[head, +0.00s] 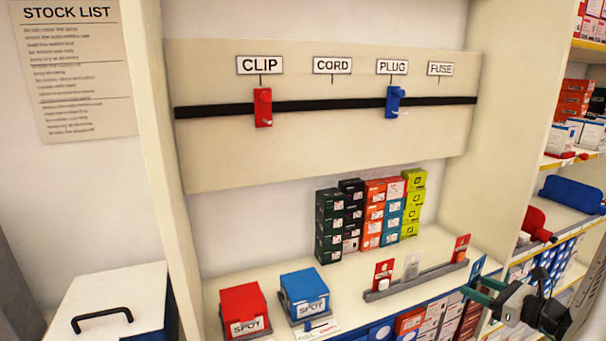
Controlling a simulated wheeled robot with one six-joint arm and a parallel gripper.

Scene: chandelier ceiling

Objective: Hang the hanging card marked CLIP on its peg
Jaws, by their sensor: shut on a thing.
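A board (220,155) on the wall carries the labels CLIP (260,65), CORD, PLUG and FUSE above a black strip. A red card (263,112) hangs under CLIP and a blue card (393,104) hangs under PLUG. No card hangs under CORD or FUSE. My gripper (474,288) is at the lower right, by the shelf's front edge. It is shut on a small blue card (478,267), which sticks up from the fingers. Its marking is too small to read. I cannot pick out a card marked CLIP.
A grey rack (400,285) on the shelf holds a red card (384,273), a pale card (411,265) and another red card (461,248) near my gripper. Red and blue SPOT boxes (304,292) stand left. Stacked boxes (372,215) stand behind. Space before the board is clear.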

